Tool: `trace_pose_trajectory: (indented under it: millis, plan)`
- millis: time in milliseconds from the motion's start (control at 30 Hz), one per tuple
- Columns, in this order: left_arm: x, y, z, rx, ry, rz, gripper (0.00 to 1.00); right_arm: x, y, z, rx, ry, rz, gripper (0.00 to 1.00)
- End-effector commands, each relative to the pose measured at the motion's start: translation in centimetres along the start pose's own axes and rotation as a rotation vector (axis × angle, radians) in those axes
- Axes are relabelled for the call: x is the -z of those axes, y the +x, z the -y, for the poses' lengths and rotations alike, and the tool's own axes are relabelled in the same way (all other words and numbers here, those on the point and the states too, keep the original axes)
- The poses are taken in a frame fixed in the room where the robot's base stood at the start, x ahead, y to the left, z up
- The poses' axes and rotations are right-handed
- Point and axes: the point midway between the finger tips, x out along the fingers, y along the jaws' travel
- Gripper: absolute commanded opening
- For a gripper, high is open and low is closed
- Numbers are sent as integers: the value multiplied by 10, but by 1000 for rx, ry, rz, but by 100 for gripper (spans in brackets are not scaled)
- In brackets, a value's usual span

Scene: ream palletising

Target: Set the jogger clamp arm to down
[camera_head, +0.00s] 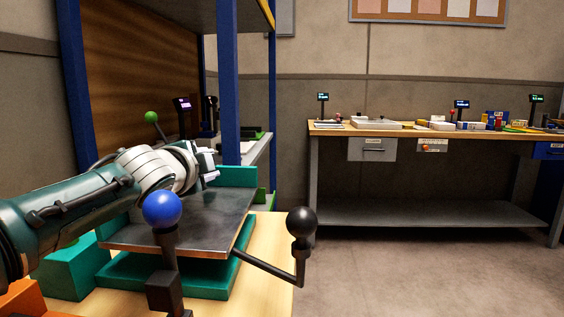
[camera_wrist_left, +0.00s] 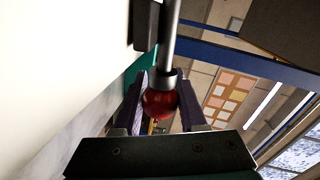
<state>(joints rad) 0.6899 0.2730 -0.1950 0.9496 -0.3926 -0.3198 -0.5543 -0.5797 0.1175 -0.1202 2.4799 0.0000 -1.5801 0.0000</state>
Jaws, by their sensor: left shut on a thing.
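The jogger is a dark metal plate (camera_head: 190,222) on a teal base (camera_head: 165,275) in the head view. Levers with a blue knob (camera_head: 162,210), a black knob (camera_head: 301,222) and a green knob (camera_head: 151,117) stand around it. My left gripper (camera_head: 210,172) is over the plate's far side. In the left wrist view, a red knob (camera_wrist_left: 160,103) on a grey rod (camera_wrist_left: 170,45) sits between its two fingers, which are shut on it. The red knob does not show in the head view. I cannot tell which lever is the clamp arm. My right gripper is not in view.
A blue-posted shelf (camera_head: 230,90) rises close behind the jogger. A long workbench (camera_head: 330,130) with small items stands at the back right. The floor (camera_head: 420,270) between is clear.

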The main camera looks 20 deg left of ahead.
Motion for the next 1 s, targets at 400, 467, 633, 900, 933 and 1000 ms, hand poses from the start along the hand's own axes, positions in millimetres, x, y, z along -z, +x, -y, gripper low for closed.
trace_pose_trajectory:
  millis: [400, 467, 633, 900, 933, 1000]
  plan:
    - [-1, 0, -1, -1, 9, 3, 0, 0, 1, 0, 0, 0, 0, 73]
    - [-1, 0, -1, -1, 9, 3, 43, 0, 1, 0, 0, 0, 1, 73]
    - [-1, 0, -1, 0, 9, 3, 63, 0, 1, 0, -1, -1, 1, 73]
    - [-1, 0, -1, 0, 9, 2, 71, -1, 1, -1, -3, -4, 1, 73]
    - [-1, 0, -1, 0, 9, 2, 71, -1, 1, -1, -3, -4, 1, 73]
    - [-1, -1, -1, 0, 9, 2, 71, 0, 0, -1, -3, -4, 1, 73]
